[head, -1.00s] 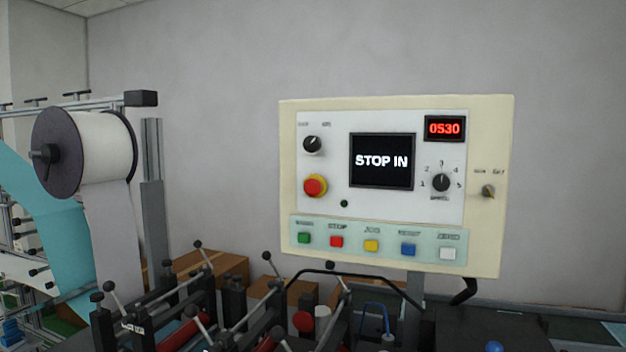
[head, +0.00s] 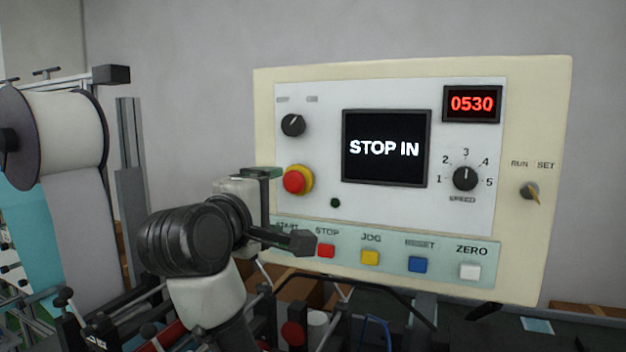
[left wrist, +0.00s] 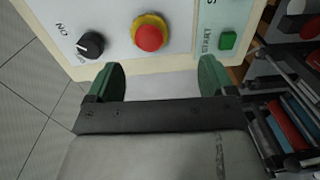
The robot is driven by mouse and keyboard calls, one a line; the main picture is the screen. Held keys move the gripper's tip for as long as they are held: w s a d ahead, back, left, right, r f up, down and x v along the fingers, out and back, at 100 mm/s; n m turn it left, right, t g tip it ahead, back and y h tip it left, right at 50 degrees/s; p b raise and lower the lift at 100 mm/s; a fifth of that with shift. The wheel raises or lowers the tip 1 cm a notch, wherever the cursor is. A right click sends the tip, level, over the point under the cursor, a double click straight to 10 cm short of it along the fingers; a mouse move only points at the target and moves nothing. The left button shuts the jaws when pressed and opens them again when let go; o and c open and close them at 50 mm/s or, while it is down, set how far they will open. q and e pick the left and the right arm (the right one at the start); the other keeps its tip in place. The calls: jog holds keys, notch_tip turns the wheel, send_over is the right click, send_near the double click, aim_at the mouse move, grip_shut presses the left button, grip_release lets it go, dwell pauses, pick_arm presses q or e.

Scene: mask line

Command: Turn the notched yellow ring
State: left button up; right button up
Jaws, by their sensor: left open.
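The yellow ring (head: 308,180) sits around the red mushroom button (head: 294,182) on the left side of the control panel (head: 411,278). It also shows in the left wrist view (left wrist: 149,17) near the top, around the red button (left wrist: 149,38). I cannot make out its notches. My left gripper (head: 280,208) is in front of the panel's lower left, its upper finger just left of the ring in the head view. In the left wrist view its green-padded fingers (left wrist: 160,77) are spread apart and empty, short of the ring. My right gripper is not in view.
A black knob (head: 293,125) is above the ring. The green START button (left wrist: 227,40) is beside it in the wrist view; my gripper hides it in the head view. A screen (head: 386,148) reads STOP IN. Rollers and levers of the machine lie below the panel.

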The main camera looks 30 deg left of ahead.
aim_at(292, 183)
pick_arm(q)
jog(key=w+r+p, duration=0.2)
jog(key=shift+p, duration=0.35)
jog(key=w, duration=0.1)
jog(key=w+p, duration=0.1)
jog(key=w, duration=0.2)
jog(key=shift+w+a+f, duration=0.15)
jog(key=shift+w+f, duration=0.05)
jog(key=shift+f, duration=0.05)
jog(key=w, duration=0.1)
jog(key=w+p, duration=0.1)
jog(key=shift+w+a+f, duration=0.15)
jog(key=shift+w, duration=0.15)
jog(key=shift+s, duration=0.15)
jog(key=shift+c, duration=1.7)
jog(key=c, duration=0.6)
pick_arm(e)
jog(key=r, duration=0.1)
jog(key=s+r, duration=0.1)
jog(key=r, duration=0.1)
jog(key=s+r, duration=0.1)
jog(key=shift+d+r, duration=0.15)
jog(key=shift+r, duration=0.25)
